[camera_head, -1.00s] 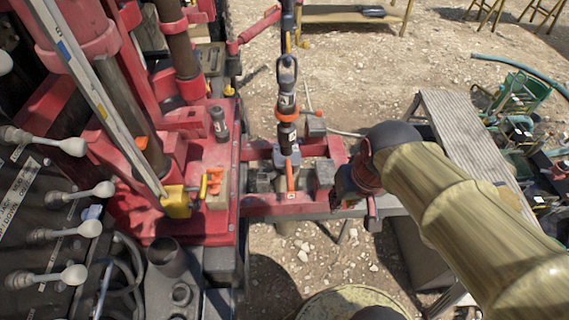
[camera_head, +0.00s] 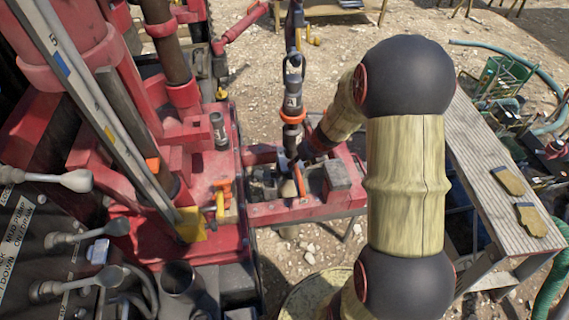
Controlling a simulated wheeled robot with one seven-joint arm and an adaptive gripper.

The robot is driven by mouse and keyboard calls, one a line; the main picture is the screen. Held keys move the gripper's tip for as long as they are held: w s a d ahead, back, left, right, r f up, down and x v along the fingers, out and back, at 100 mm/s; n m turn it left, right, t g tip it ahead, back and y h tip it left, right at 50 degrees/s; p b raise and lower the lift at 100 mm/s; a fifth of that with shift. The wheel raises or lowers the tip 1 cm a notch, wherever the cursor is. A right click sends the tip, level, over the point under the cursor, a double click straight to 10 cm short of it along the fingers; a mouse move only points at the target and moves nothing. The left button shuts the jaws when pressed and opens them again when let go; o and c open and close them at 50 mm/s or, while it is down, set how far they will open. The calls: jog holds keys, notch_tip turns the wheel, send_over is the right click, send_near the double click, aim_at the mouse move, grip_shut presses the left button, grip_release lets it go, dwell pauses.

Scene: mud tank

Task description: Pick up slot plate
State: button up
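The slot plate is a small part with an orange handle (camera_head: 299,180), low on the upright drill string (camera_head: 293,88) over the red frame. Its plate body is mostly hidden. My arm reaches in from the right, and my gripper (camera_head: 303,152) is at the drill string, close above and beside the orange handle. The gripper is dark and small in the picture. I cannot tell whether its fingers are open or shut, or whether they touch the plate.
The red frame (camera_head: 268,213) surrounds the string's foot, with a grey block (camera_head: 338,175) on its right. The red rig (camera_head: 215,165) and grey levers (camera_head: 70,181) fill the left. A grey bench (camera_head: 490,160) with two tan gloves (camera_head: 508,180) stands at right.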

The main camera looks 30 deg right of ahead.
aim_at(297, 166)
jog(key=m, duration=0.1)
jog(key=d+m, duration=0.1)
jog(key=shift+w+r+m, duration=0.1)
jog(key=shift+m, duration=0.5)
jog(key=b+x, duration=0.1)
jog(key=x, duration=0.1)
jog(key=shift+w+f, duration=0.1)
jog(key=shift+f, duration=0.25)
jog(key=b+x, duration=0.1)
jog(key=x, duration=0.1)
jog(key=d+b+x, duration=0.1)
jog(key=b+x, duration=0.1)
jog(key=x, duration=0.1)
jog(key=shift+w+f+b, duration=0.1)
jog(key=shift+b, duration=0.2)
jog(key=shift+c, duration=1.3)
grip_shut()
